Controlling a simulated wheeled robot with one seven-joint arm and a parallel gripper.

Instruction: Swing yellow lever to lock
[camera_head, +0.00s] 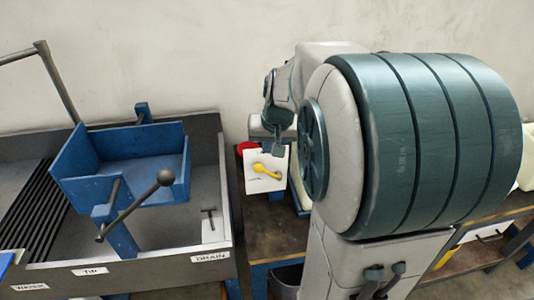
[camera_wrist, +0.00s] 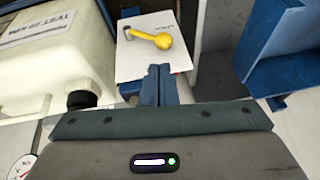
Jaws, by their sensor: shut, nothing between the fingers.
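The yellow lever (camera_head: 267,171) is mounted on a white panel (camera_head: 262,184) in the head view. It also shows in the wrist view (camera_wrist: 150,38), where it lies slantwise across the panel (camera_wrist: 150,62). Its round yellow knob is at the right and its grey pivot at the left in that view. My gripper (camera_wrist: 158,74) is shut and empty. Its fingertips appear just below the knob in the wrist view, over the panel's lower edge, with no clear contact with the lever.
A white tank (camera_wrist: 50,50) with a black cap stands beside the panel in the wrist view. A blue tray (camera_head: 125,165) on a stand with a dark rod sits in a grey basin (camera_head: 170,262) at left. A red round part (camera_head: 246,147) is behind the panel.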

